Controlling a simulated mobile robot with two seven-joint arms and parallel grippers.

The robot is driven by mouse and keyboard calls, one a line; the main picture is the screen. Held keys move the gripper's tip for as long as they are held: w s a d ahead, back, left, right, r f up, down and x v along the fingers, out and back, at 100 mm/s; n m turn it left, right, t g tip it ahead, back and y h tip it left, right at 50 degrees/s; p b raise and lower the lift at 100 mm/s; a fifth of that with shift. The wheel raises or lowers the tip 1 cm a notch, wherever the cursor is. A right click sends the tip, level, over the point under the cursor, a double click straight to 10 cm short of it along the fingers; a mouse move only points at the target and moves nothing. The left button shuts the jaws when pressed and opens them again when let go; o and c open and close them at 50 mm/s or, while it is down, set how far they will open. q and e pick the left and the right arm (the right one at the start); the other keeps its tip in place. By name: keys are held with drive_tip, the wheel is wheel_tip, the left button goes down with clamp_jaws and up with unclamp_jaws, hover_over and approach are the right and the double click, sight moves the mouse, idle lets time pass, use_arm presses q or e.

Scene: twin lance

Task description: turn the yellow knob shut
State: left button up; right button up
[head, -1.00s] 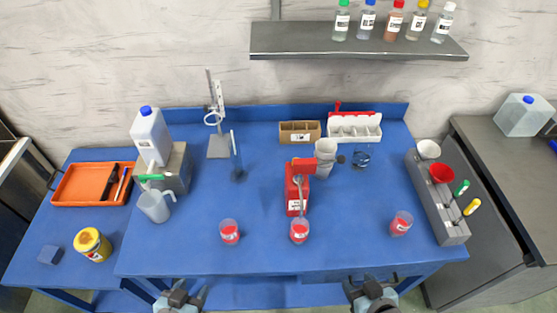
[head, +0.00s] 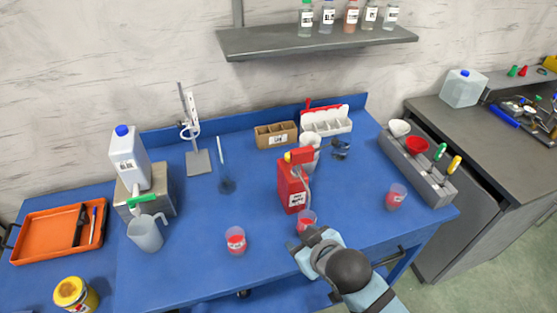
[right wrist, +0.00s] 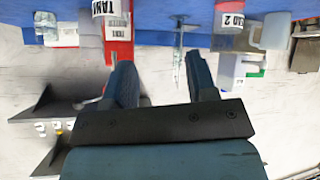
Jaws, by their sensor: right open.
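The yellow knob (head: 288,157) is a small spot at the upper left of the red tank (head: 291,190) on the blue table. The tank has a white label and a grey curved pipe on its right side. A cup with red contents (head: 306,220) stands at its front foot. My right gripper (head: 312,238) is in front of the tank and that cup, apart from the knob. Its two fingers (right wrist: 163,75) are open and empty in the right wrist view, where the red tank (right wrist: 120,48) shows upside down. The knob cannot be made out there. My left gripper is out of view.
Two more cups stand left (head: 235,240) and right (head: 396,196) of the tank. A white cylinder (head: 311,143) is close behind it. A cardboard box (head: 262,139), a stand (head: 197,160) and a jug (head: 145,236) are farther off. The table left of the tank is mostly clear.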

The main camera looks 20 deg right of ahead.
drive_tip(key=w+a+r+n+t+y, duration=0.3)
drive_tip(key=w+a+r+n+y, duration=0.15)
drive_tip(key=a+r, duration=0.4)
drive_tip(key=w+a+r+n+t+y, duration=0.35)
drive_tip(key=w+a+r+n, duration=0.25)
drive_tip(key=a, duration=0.5)
drive_tip(key=s+a+r+n+g+y, duration=0.2)
drive_tip(key=a+n+g+y, duration=0.2)
drive_tip(key=a+n+y, duration=0.15)
drive_tip(key=s+a+r+n+g+y, duration=0.1)
drive_tip(key=a+r+n+g+y, duration=0.1)
drive_tip(key=a+n+g+y, duration=0.4)
drive_tip(key=n+g+h, duration=1)
drive_tip(key=n+h, duration=0.8)
drive_tip(key=h, duration=0.7)
approach(287, 154)
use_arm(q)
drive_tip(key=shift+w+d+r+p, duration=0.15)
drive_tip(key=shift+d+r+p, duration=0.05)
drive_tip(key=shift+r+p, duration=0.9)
use_arm(e)
drive_tip(key=x, duration=0.8)
drive_tip(key=shift+s+d+f, duration=0.25)
drive_tip(key=shift+d, duration=0.1)
